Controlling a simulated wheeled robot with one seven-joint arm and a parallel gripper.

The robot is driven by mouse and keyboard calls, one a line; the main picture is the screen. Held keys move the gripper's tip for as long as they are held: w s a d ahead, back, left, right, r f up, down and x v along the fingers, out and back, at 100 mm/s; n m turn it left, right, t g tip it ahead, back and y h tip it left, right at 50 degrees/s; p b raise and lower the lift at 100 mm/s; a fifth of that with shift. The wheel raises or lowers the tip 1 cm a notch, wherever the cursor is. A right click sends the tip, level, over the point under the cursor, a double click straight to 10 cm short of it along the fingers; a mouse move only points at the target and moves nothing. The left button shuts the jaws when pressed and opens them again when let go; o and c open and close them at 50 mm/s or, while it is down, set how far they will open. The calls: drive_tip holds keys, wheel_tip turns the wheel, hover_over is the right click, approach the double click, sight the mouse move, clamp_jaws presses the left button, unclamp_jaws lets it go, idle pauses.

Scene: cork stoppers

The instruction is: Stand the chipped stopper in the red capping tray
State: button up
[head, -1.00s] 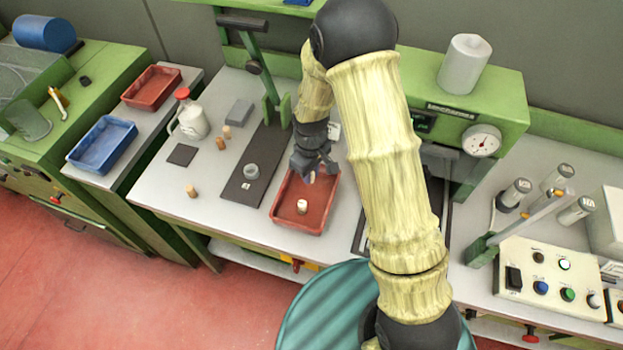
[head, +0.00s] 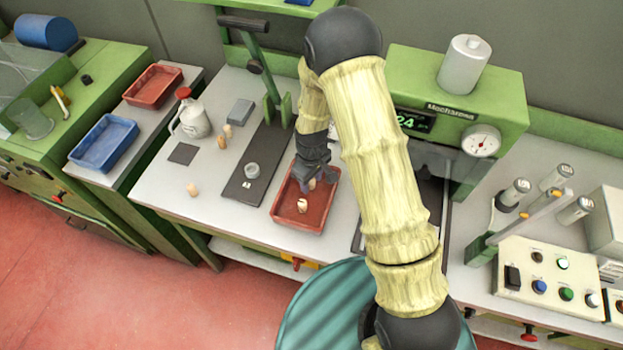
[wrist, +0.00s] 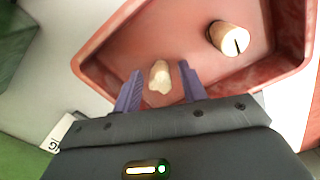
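The red capping tray (head: 275,215) lies on the grey bench, and its rim also shows in the wrist view (wrist: 97,45). A pale stopper with an uneven, broken-looking end (wrist: 159,78) is in the tray between my fingers. My gripper (wrist: 160,88) is open around it, with a gap on each side. In the head view my gripper (head: 313,178) is low over the tray's back part and mostly hides that stopper. Whether it stands or leans is unclear. A second stopper with a dark slit in its end face (wrist: 231,38) is in the tray, apart from my fingers.
A dark mat (head: 238,190) with a small grey ring (head: 252,170) lies left of the tray. Several stoppers, one alone (head: 192,189), and a white jug (head: 191,120) stand further left. A green lever press (head: 270,85) rises behind. A gauge machine (head: 460,110) stands right.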

drive_tip(key=shift+r, duration=0.1)
wheel_tip(320, 180, up, 12)
drive_tip(key=b, duration=0.2)
idle(0.5)
idle(0.5)
drive_tip(key=s+d+r+m+t, duration=0.1)
drive_tip(key=s+d+r+m, duration=0.2)
drive_tip(key=s+d, duration=0.3)
drive_tip(key=s+d+r+m+t, duration=0.1)
drive_tip(key=s+d+r+m, duration=0.3)
drive_tip(key=s+d+m, duration=0.2)
drive_tip(key=shift+s+d+r+t, duration=0.2)
drive_tip(key=shift+s+d+t, duration=0.1)
drive_tip(key=shift+s+d, duration=0.3)
drive_tip(key=shift+w, duration=0.15)
